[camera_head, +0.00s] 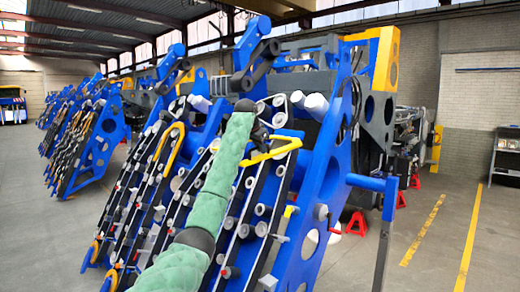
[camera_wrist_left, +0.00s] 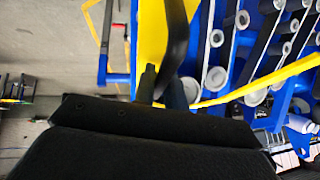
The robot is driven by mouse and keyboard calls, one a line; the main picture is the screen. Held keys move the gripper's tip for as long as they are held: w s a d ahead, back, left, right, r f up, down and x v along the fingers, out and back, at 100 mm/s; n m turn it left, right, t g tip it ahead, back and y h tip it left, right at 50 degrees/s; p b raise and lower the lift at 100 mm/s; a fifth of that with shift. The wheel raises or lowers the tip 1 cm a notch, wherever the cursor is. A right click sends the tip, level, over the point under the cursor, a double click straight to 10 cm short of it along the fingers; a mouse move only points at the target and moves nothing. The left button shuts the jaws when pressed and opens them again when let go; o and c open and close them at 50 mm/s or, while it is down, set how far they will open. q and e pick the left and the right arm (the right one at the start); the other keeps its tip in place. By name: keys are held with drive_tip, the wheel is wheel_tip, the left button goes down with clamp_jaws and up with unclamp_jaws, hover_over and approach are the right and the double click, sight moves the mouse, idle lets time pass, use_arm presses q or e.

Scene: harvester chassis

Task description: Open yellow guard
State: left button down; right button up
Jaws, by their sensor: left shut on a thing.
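The yellow guard (camera_head: 272,153) is a bent yellow bar on the front of the blue harvester chassis (camera_head: 325,185). My left arm, in a green sleeve, reaches up from the bottom of the head view. My left gripper (camera_head: 262,135) is dark and small there, at the guard's left part, and its fingers are partly hidden by the arm. In the left wrist view my left gripper (camera_wrist_left: 165,85) is shut on the guard, whose yellow bar (camera_wrist_left: 255,86) runs off to the right. My right gripper is not in view.
Rows of black rails and grey rollers (camera_head: 262,209) lie close beneath the guard. A second yellow bar (camera_head: 168,146) sits to the left. A blue arm (camera_head: 372,183) juts out at the right. Clear floor with yellow lines (camera_head: 468,245) lies further right.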

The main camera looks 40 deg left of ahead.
use_arm(q)
drive_tip(key=c, duration=1.5)
unclamp_jaws()
drive_tip(key=shift+o, duration=0.2)
drive_tip(key=shift+w, duration=0.1)
